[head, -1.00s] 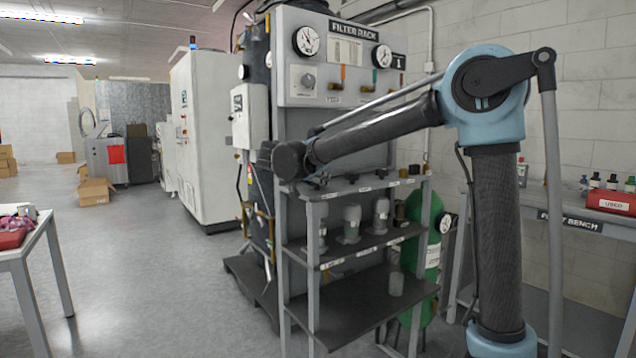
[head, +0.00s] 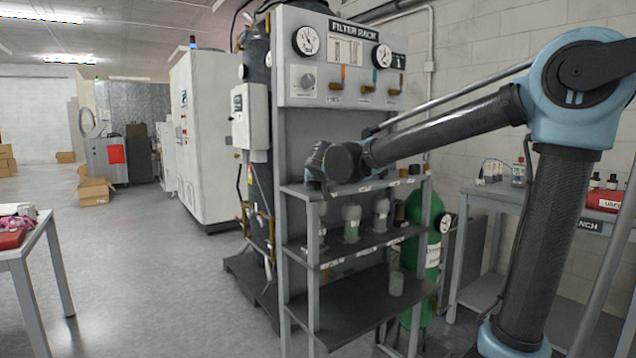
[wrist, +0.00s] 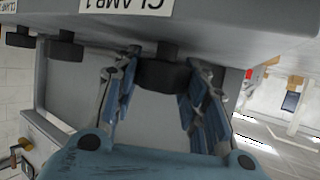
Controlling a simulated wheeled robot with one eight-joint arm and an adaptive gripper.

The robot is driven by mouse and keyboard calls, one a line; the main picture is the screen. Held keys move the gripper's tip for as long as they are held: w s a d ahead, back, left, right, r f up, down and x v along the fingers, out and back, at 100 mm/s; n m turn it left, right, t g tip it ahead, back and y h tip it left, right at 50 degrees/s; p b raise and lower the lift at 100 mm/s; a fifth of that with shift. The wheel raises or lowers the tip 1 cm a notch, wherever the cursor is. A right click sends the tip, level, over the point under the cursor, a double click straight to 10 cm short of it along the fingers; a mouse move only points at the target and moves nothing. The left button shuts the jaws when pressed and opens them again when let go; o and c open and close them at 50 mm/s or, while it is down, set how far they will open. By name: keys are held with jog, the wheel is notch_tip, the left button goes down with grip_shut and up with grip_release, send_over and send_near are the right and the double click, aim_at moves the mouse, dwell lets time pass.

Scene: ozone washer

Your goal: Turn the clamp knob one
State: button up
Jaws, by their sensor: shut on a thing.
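The clamp knob one (wrist: 163,76) is a dark round knob on a short stem under the shelf edge labelled CLAMP 1 (wrist: 127,5) in the wrist view. My gripper (wrist: 161,84) has its two blue fingers on either side of this knob, shut on it. In the head view my wrist is at the top shelf of the filter rack (head: 341,27), and my gripper's fingers and the knob are hidden there. Two more dark knobs, a nearer one (wrist: 67,48) and a farther one (wrist: 20,38), sit along the same edge.
Grey filter housings (head: 351,222) stand on the middle shelf. A green cylinder (head: 431,245) stands right of the rack. A bench with bottles is at the right, and a white table (head: 30,252) at the left. The floor between is clear.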

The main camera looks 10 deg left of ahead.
jog(key=shift+d+n+g+y, duration=0.1)
jog(key=shift+n+g+y, duration=0.5)
jog(key=shift+n+y, duration=0.55)
jog(key=shift+w+n+g+y, duration=0.15)
jog(key=shift+n+g+y, duration=0.65)
jog(key=shift+n+y, duration=0.3)
jog(key=shift+n+g+y, duration=0.75)
jog(key=shift+n+g, duration=0.05)
jog(key=shift+n, duration=0.15)
jog(key=o, duration=1.1)
jog(key=shift+v, duration=6.05)
jog(key=shift+d+f, duration=0.1)
jog(key=shift+f, duration=0.1)
